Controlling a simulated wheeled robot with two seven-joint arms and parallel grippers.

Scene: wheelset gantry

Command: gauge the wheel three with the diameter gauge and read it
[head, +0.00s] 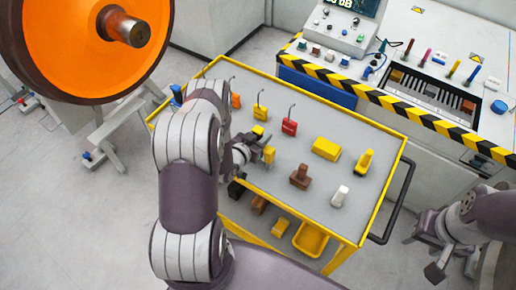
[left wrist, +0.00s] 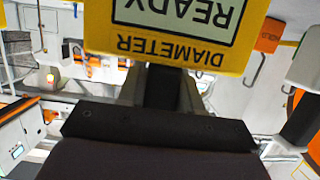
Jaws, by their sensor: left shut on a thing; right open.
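My left gripper (head: 258,152) is above the yellow-rimmed cart, shut on the yellow diameter gauge (head: 269,155). In the left wrist view the diameter gauge (left wrist: 180,30) fills the top middle, its display upside down and reading "READY" above the label "DIAMETER". The dark gripper fingers (left wrist: 162,88) are closed on its handle. A large orange wheel (head: 85,45) with a dark rim and a protruding axle end stands at the upper left, apart from the gauge. I cannot tell its number. My right gripper (head: 440,258) is open and empty at the lower right, beyond the cart.
The grey-topped cart (head: 235,215) carries a red tool (head: 289,127), a yellow block (head: 326,148), a brown stamp-like tool (head: 300,177) and a white piece (head: 340,195). A console with a striped edge (head: 400,108) stands behind.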

